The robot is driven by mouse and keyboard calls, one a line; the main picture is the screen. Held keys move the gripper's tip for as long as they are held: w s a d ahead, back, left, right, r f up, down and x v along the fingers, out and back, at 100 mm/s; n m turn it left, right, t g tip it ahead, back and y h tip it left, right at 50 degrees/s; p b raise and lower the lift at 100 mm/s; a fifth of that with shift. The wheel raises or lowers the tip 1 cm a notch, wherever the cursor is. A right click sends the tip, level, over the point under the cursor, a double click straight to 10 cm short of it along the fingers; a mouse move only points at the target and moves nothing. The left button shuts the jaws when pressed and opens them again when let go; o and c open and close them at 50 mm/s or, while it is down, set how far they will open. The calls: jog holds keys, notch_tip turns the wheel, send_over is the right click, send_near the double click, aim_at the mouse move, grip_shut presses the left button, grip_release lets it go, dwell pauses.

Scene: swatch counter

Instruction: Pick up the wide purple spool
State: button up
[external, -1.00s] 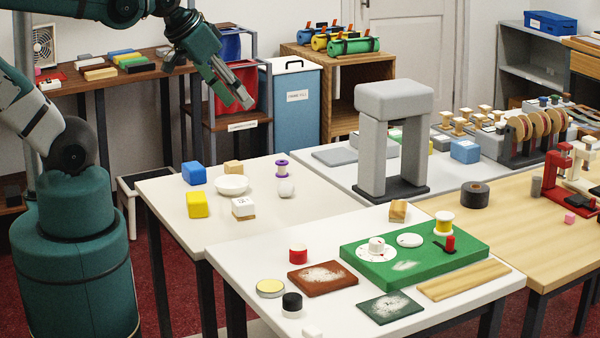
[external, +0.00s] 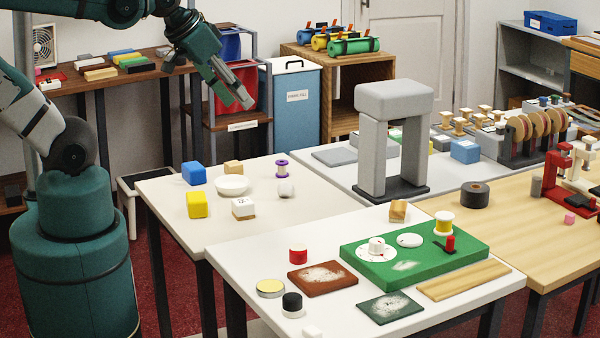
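The purple spool (external: 282,169) stands upright on the left white table, with purple flanges and a pale middle. It is near the table's back right part, just behind a small white ball-like item (external: 286,189). My gripper (external: 246,103) hangs in the air above and to the left of the spool, pointing down and to the right. It is well apart from the spool. Its fingers look close together, but at this size I cannot tell whether they are open or shut.
A white bowl (external: 232,185), blue block (external: 194,173), yellow block (external: 197,205), wooden block (external: 234,168) and white-topped block (external: 243,207) stand left of the spool. A grey arch (external: 394,100) rises to the right. The table's front middle is clear.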

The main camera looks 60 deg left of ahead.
jog(key=shift+o, duration=0.5)
jog(key=shift+w, duration=0.1)
jog(key=w+a+f+m+g+h+b, duration=0.1)
jog(key=w+a+f+b, duration=0.15)
jog(key=w, duration=0.45)
jog(key=w+a+f+m+g+h+b, duration=0.1)
jog(key=w+a+f+h, duration=0.15)
jog(key=w, duration=0.35)
jog(key=m+t+h+b, duration=0.1)
jog(key=m+h+b, duration=0.4)
send_over(280, 161)
jog(key=s+d, duration=0.2)
jog(key=d, duration=0.5)
notch_tip(280, 161, down, 16)
jog(key=a+f+m, duration=0.1)
jog(key=a+f, duration=0.2)
jog(key=a, duration=0.1)
jog(key=s+a+f+m+t+h+b, duration=0.1)
jog(key=a+f, duration=0.2)
jog(key=a+f+m+h+b, duration=0.1)
jog(key=a+f, duration=0.2)
jog(key=a, duration=0.1)
jog(key=shift+s+a+f+t, duration=0.3)
jog(key=shift+a+f+t, duration=0.05)
jog(key=shift+t, duration=0.05)
jog(key=shift+s+a+f+m, duration=0.2)
jog(key=shift+a+f+m, duration=0.05)
jog(key=shift+m, duration=0.05)
jog(key=shift+d, duration=0.1)
